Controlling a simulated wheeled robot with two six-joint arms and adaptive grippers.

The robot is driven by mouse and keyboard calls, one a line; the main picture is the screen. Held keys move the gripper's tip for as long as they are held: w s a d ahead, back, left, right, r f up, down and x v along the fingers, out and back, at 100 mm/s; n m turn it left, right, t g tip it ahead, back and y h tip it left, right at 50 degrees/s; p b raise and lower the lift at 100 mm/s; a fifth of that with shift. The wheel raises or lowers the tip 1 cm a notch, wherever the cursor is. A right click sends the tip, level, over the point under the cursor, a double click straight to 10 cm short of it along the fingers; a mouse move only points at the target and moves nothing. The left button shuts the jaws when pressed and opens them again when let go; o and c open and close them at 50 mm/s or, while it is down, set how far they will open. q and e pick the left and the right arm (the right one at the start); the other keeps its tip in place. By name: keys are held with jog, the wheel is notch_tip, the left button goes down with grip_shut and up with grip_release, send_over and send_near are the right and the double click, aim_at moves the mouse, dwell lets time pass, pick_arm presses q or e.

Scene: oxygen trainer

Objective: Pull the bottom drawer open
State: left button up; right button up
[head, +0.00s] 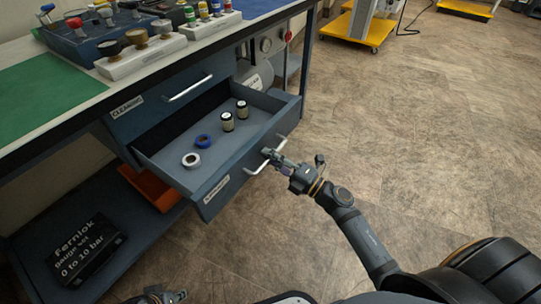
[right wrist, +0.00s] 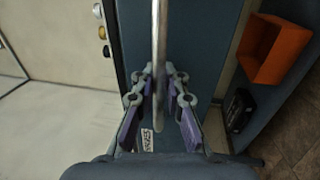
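The bottom drawer (head: 230,160) of the blue workbench stands pulled out, with its inside showing. Its pale bar handle (head: 254,170) is on the front panel. My right gripper (head: 274,154) is at the right part of this handle. In the right wrist view the handle (right wrist: 160,40) passes between the two purple-padded fingers (right wrist: 160,95), which stand apart with narrow gaps beside the bar. My left gripper (head: 165,297) shows only in part at the bottom edge, away from the drawer; its fingers cannot be made out.
Two small dark jars (head: 234,116), a blue ring (head: 202,141) and a white ring (head: 191,160) are in the drawer. The drawer above (head: 170,95) is shut. A black box (head: 87,248) and an orange bin (head: 150,186) are on the lower shelf.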

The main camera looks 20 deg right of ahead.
jog(key=o, duration=0.4)
jog(key=v, duration=1.2)
